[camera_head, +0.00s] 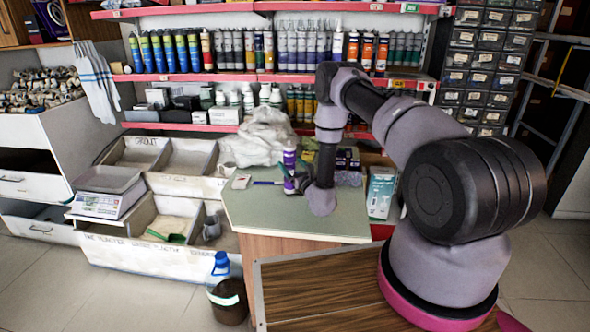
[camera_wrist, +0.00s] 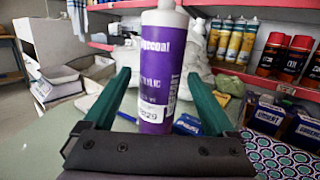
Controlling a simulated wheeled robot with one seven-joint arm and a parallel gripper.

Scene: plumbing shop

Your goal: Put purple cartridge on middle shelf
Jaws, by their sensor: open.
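The purple cartridge (camera_head: 289,158), with a white top and purple label, stands upright on the green-topped counter (camera_head: 255,215). In the wrist view the cartridge (camera_wrist: 158,70) is between the two green fingers of my gripper (camera_wrist: 159,76). The fingers are open, with a visible gap on each side of it. In the head view my gripper (camera_head: 299,184) is low beside the cartridge, partly hidden by my arm. The middle shelf (camera_head: 230,77) has a red edge and holds a row of cartridges and bottles behind the counter.
A blue pen-like item (camera_head: 267,182) lies left of the cartridge. A patterned roll or cloth (camera_wrist: 275,158) and small boxes are at right. The shelf row looks crowded. The counter's front left is clear.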

